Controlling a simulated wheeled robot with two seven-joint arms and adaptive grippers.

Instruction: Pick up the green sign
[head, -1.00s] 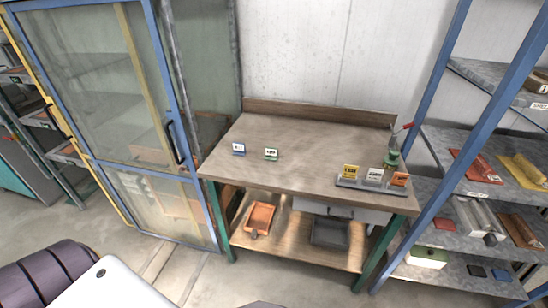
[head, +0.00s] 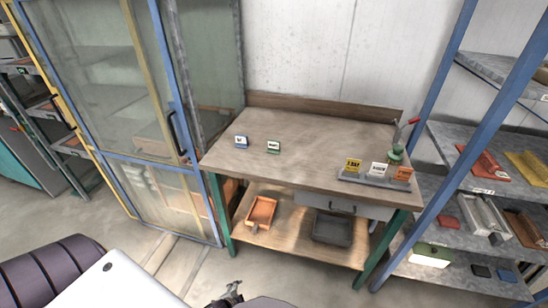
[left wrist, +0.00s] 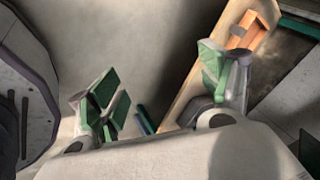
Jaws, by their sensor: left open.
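The green sign (head: 273,147) is a small white card in a green stand, upright on the left part of the workbench top (head: 310,150) in the head view. My left gripper (left wrist: 158,80) is open and empty in the left wrist view, its green-padded fingers wide apart. A dark gripper tip shows low at the bottom edge of the head view, in front of the bench and well away from the sign. The green sign is not recognisable in the left wrist view. My right gripper is not seen.
A blue sign (head: 241,142) stands just left of the green one. A grey holder (head: 345,178) with yellow, white and orange signs is at the right. An orange tray (head: 262,211) lies on the lower shelf. A glass cabinet (head: 110,90) and shelving flank the bench.

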